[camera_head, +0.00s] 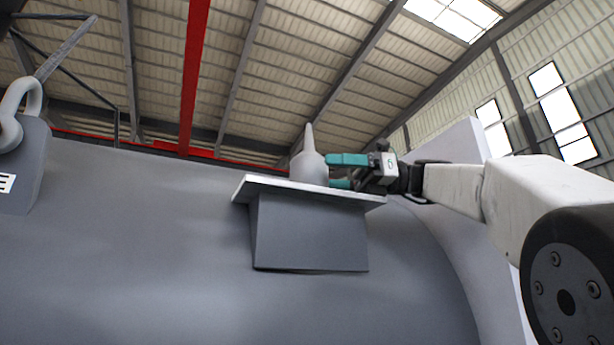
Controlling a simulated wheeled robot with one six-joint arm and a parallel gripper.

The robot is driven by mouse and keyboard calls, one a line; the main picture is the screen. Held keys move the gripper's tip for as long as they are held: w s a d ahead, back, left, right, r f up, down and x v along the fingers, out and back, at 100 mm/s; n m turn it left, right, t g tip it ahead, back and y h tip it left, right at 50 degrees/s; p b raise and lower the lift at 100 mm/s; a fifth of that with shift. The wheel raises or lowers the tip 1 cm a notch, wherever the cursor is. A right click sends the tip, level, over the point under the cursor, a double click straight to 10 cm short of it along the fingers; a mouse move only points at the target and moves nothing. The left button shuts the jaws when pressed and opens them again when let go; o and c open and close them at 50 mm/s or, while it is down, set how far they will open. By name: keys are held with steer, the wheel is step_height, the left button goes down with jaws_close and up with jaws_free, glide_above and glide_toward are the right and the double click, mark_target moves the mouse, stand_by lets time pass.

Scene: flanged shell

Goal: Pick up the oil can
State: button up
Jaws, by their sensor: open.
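The oil can (308,166) is grey with a rounded body and a thin pointed spout. It stands upright on a flat shelf (262,186) that juts from the large grey shell. My gripper (338,171) comes in from the right with its teal fingers level and pointing left at the can. The fingers are apart, and their tips are at the right side of the can's body. I cannot tell from this view whether they touch it. The lower finger sits close above the shelf and is partly hidden by its edge.
The large curved grey shell (150,230) fills the lower picture. Its upright flange (462,215) stands at the right, behind my arm. A lug with a shackle (28,160) stands at the far left. The space above the can is open up to the roof.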

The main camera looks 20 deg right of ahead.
mark_target(308, 128)
steer(key=x, duration=0.5)
steer(key=shift+w+r, duration=0.1)
steer(key=shift+w, duration=0.15)
steer(key=c, duration=1.2)
steer(key=shift+r, duration=0.15)
step_height(308, 128, up, 10)
steer(key=shift+f, duration=0.15)
